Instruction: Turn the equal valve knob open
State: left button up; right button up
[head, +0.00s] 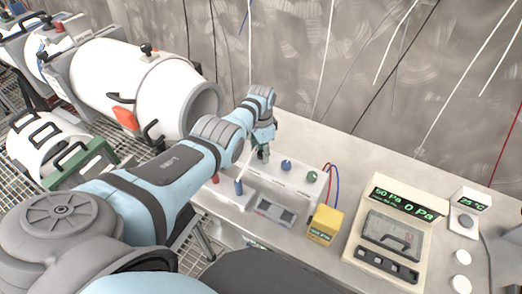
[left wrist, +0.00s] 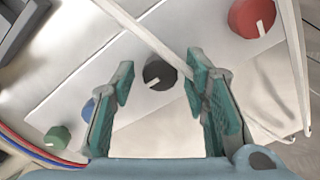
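My left gripper (head: 262,150) is over the white valve box (head: 268,182) in the head view. In the left wrist view my left gripper (left wrist: 158,68) is open, with teal pads apart. The black knob (left wrist: 160,76) with a pale pointer mark shows between its fingers, with gaps on both sides. A red knob (left wrist: 252,17), a blue knob (left wrist: 88,110) and a green knob (left wrist: 57,138) sit on the same panel. The blue knob (head: 286,165) and green knob (head: 312,177) also show in the head view. I cannot read which knob is the equal valve. My right gripper is out of view.
A yellow gauge box (head: 324,225) with red and blue wires stands right of the valve box. A pressure display unit (head: 400,222) and a small temperature display (head: 468,205) stand further right. A white cylindrical chamber (head: 140,85) is at the upper left. Thin cables hang behind.

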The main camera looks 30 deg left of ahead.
aim_at(261, 153)
pick_arm(q)
jog(key=shift+r, duration=0.1)
notch_tip(261, 153, up, 12)
dwell(0.5)
dwell(0.4)
